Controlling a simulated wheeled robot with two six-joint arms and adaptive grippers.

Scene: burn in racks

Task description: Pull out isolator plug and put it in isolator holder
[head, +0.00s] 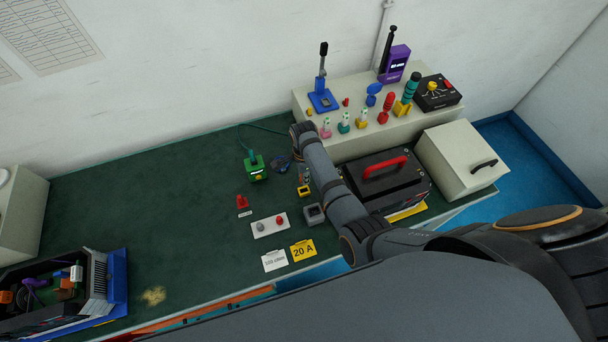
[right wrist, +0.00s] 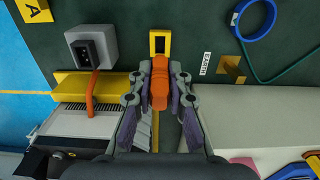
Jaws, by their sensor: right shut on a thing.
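My right gripper (right wrist: 160,75) is shut on an orange block, the isolator plug (right wrist: 159,92), seen between its fingers in the right wrist view. In the head view the right gripper (head: 305,174) hangs over the bench and mostly hides the plug. Just beyond the fingertips is a yellow frame with a dark slot (right wrist: 160,42), which looks like the isolator holder; it also shows in the head view (head: 304,191). I cannot tell whether the plug touches it. My left gripper is not in view.
A black case with a red handle (head: 395,184) and a cream box (head: 460,155) stand to the right. A cream shelf (head: 345,148) with several coloured parts is behind. A green device (head: 255,172) and a blue coil (right wrist: 255,20) lie nearby. The bench's left middle is clear.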

